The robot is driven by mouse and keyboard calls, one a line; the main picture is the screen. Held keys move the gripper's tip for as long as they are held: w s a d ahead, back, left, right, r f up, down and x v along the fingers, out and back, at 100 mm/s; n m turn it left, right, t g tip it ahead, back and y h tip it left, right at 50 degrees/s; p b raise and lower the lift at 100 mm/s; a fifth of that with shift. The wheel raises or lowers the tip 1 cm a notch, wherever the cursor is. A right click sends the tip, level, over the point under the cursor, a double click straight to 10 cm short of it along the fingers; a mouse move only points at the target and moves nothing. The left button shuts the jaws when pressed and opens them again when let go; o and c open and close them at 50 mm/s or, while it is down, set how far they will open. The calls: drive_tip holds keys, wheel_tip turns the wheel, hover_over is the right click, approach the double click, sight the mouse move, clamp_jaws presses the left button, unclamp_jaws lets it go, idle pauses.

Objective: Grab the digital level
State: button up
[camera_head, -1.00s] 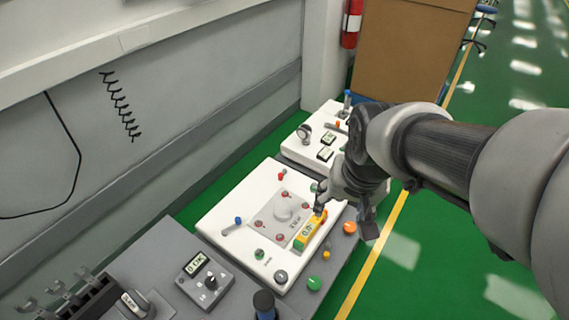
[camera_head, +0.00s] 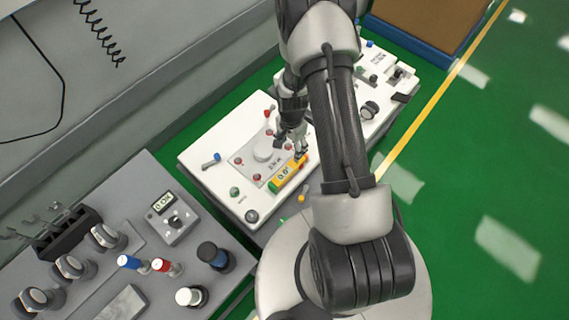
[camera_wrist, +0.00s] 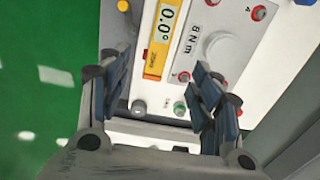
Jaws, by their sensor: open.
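The digital level is a yellow bar with a pale display reading 0.0°. In the head view the digital level (camera_head: 287,176) lies on the white cart top, along the right side of a grey panel. In the wrist view the digital level (camera_wrist: 160,38) lies ahead of the fingers, nearer the left one. My gripper (camera_head: 298,150) is above the far end of the level in the head view. In the wrist view my gripper (camera_wrist: 168,95) is open, with nothing between its fingers. Whether a finger touches the level cannot be told.
A grey panel (camera_head: 246,160) with a round dial and red knobs sits beside the level. A grey cart (camera_head: 150,200) with a meter (camera_head: 172,217) and several cylinders stands at lower left. Green floor on the right is clear.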

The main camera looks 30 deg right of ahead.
drive_tip(key=b, duration=0.3)
hover_over(288, 169)
drive_tip(key=f, duration=1.1)
drive_tip(key=shift+s+d+f, duration=0.15)
drive_tip(key=shift+s, duration=0.1)
drive_tip(key=shift+w+f+b, duration=0.2)
drive_tip(key=shift+f+b, duration=1.1)
drive_tip(key=shift+f, duration=1.8)
drive_tip(key=shift+r, duration=0.1)
drive_tip(key=c, duration=1.3)
